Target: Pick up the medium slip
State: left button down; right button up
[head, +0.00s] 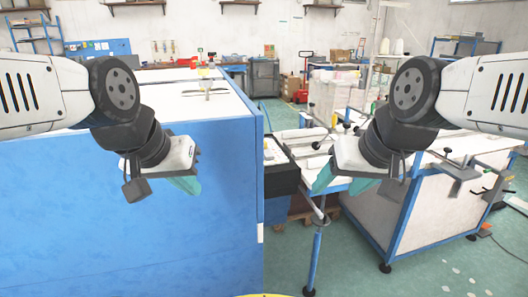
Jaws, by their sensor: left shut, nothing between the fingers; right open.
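I cannot make out a medium slip anywhere in the head view. My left gripper (188,185) hangs in front of the large blue cabinet's front face, its teal fingers pointing down and shut with nothing in them. My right gripper (338,187) hangs to the right, over the near part of the white-topped bench, with its teal fingers apart and empty. Part of the bench behind my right gripper is hidden by it.
The blue cabinet (80,230) fills the left; small items (206,88) stand on its white top. A white-topped bench (385,215) with metal clamps is at right. A black box (281,180) sits between them.

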aim_at(268, 155)
jog(key=l+u, duration=0.3)
jog(key=l, duration=0.4)
jog(key=l+u, duration=0.25)
jog(key=l, duration=0.5)
jog(key=i+l+u, duration=0.45)
jog(key=l+u, duration=0.15)
jog(key=i+l+u, duration=0.15)
jog(key=l+u, duration=0.2)
jog(key=i+l+u, duration=0.1)
jog(key=l+u, duration=0.2)
jog(key=l, duration=0.25)
jog(key=i+l+u, duration=0.2)
jog(key=l+u, duration=0.15)
